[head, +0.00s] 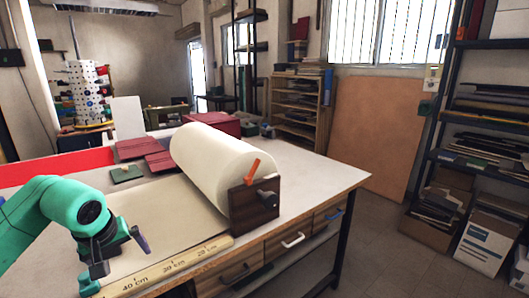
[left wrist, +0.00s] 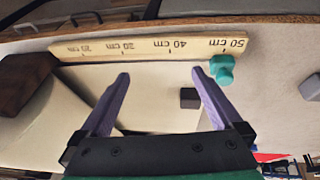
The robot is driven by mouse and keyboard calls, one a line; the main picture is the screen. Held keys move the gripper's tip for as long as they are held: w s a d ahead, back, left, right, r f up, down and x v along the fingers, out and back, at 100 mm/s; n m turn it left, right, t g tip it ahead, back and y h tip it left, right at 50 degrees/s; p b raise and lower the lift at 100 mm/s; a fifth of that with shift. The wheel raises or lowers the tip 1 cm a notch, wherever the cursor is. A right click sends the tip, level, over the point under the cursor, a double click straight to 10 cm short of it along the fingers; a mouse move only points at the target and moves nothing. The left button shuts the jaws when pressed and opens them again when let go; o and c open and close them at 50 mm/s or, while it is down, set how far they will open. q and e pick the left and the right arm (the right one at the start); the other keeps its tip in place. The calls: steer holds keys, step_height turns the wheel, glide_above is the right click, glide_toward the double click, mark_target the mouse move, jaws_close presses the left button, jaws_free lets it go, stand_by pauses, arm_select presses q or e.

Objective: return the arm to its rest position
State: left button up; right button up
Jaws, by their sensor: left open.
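My left arm comes in from the left of the head view, with its green links and dark left gripper (head: 120,246) over the paper sheet near the table's front edge. One purple finger shows clearly there. In the left wrist view, the two purple fingers of the gripper (left wrist: 160,76) are spread apart with nothing between them. My right gripper is not in view.
A large cream paper roll (head: 215,160) in a dark wooden holder (head: 253,212) stands on the table. A wooden ruler (head: 165,270) runs along the front, with a teal knob (left wrist: 222,70) at one end. Dark red covers (head: 140,147) lie behind. Floor at right (head: 375,255) is clear.

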arm_select(q)
steer(key=d+r+n+t+h, duration=0.25)
steer(key=d+h, duration=0.75)
steer(key=d, duration=1.2)
steer(key=d+r+n+t+h, duration=0.4)
steer(key=d+r+n+h, duration=0.25)
steer(key=r+n, duration=0.25)
steer(key=w+a+r+n+t+y, duration=0.2)
steer(key=a+n+t+y, duration=0.7)
steer(key=n, duration=1.3)
steer(key=s+a+f+n+g+y, duration=0.1)
steer(key=a+f+n+g+y, duration=0.25)
steer(key=a+f+n, duration=0.5)
steer(key=s+a+f+n+g+y, duration=0.15)
steer(key=a+f+n+y, duration=0.35)
steer(key=f+n, duration=0.6)
steer(key=s+d+f+n+g+h, duration=0.25)
steer(key=s+f+n+g, duration=0.85)
steer(key=s+f, duration=0.7)
step_height(320, 180, down, 22)
steer(key=s+m+g, duration=0.1)
steer(key=s+g, duration=0.1)
steer(key=s, duration=0.1)
steer(key=s+a+f, duration=0.3)
steer(key=s+f, duration=1.1)
steer(key=s, duration=0.2)
steer(key=shift+f+m+g, duration=0.15)
steer(key=shift+m+g, duration=0.15)
steer(key=shift+g, duration=0.15)
